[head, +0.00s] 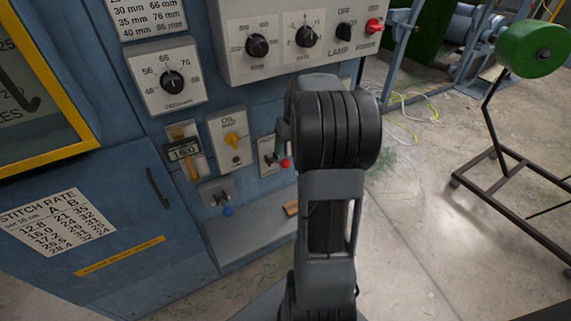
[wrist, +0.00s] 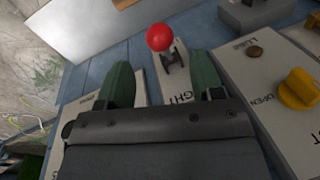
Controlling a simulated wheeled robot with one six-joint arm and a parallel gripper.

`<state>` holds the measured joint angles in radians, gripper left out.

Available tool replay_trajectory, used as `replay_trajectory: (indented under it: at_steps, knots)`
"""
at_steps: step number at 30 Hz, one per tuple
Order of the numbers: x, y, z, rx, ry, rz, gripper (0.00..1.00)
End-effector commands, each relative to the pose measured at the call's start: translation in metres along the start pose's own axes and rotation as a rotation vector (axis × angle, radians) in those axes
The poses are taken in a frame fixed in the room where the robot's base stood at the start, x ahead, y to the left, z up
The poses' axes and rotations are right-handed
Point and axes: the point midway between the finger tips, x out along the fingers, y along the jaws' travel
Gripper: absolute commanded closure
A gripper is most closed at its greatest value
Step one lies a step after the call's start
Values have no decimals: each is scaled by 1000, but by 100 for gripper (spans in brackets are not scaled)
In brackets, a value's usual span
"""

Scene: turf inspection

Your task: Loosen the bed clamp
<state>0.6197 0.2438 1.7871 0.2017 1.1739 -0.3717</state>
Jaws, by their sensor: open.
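No label reading "bed clamp" is legible. A small lever with a red ball (head: 285,163) stands on a pale plate on the blue machine front. In the wrist view the red ball (wrist: 160,37) is just beyond my fingertips, between their lines, with the plate's lettering partly hidden. My gripper (wrist: 162,64) is open and empty, its two green fingers either side of the lever's plate. In the head view my arm hides most of the gripper. A second lever with a blue ball (head: 227,211) sits lower left on its own plate.
A yellow knob (head: 232,139) is left of the red lever, also in the wrist view (wrist: 298,90). Dials (head: 257,46) are above. A brown block (head: 291,208) lies on the ledge below.

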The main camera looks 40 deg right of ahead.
Motion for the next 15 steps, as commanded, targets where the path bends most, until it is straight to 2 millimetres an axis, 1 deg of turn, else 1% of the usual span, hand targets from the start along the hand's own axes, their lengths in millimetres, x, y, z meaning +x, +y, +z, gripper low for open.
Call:
replay_trajectory:
  at_steps: [1,6,9,15]
  knots:
    - [11,0,0,0,-3,-1,40]
    - [37,0,1,0,-3,0,40]
    - [49,0,0,0,-1,0,40]
    - [62,0,0,-1,-1,1,40]
